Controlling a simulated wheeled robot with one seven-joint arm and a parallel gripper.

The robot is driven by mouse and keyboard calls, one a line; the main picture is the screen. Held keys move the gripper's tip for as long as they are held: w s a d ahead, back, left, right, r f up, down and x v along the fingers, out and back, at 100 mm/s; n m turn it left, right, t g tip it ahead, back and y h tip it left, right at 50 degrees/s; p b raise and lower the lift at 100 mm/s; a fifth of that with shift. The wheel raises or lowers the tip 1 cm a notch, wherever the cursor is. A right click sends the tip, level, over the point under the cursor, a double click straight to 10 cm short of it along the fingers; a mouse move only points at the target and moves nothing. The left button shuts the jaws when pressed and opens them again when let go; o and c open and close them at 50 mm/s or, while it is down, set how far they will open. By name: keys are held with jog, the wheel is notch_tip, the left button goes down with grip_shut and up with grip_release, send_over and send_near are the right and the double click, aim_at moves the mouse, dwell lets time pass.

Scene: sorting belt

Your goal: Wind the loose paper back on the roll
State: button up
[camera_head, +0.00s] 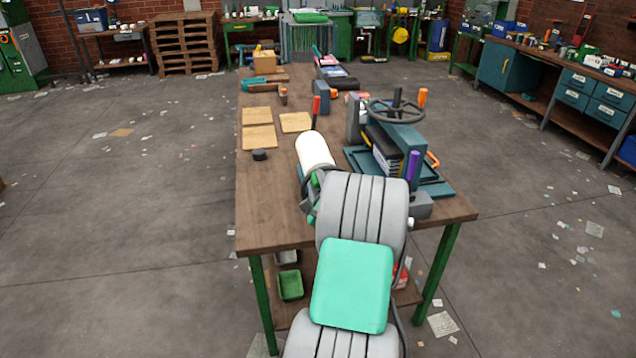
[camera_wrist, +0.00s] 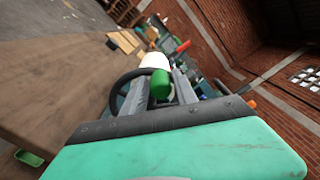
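A white roll-shaped thing (camera_head: 315,150), which looks like the paper roll, is on the workbench just beyond the end of my arm. A red upright handle (camera_head: 315,108) shows behind it. It also shows as a white shape in the wrist view (camera_wrist: 155,61). My gripper (camera_wrist: 163,90) points toward it; two grey finger-like parts flank a green piece (camera_wrist: 160,84) in front of the white shape. Whether the fingers are closed on anything is unclear. In the head view my arm hides most of the gripper. No loose strip of paper can be made out.
A teal press with a dark handwheel (camera_head: 395,112) stands right of the roll on the wooden workbench (camera_head: 262,205). Wooden boards (camera_head: 259,138) and a small black disc (camera_head: 259,155) lie to the left. The bench's front left is clear. Paper scraps litter the floor.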

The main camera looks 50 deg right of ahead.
jog(key=shift+o, duration=1.2)
jog(key=b+v, duration=0.2)
jog(key=v, duration=0.5)
jog(key=shift+s+a, duration=0.25)
jog(key=shift+s, duration=0.05)
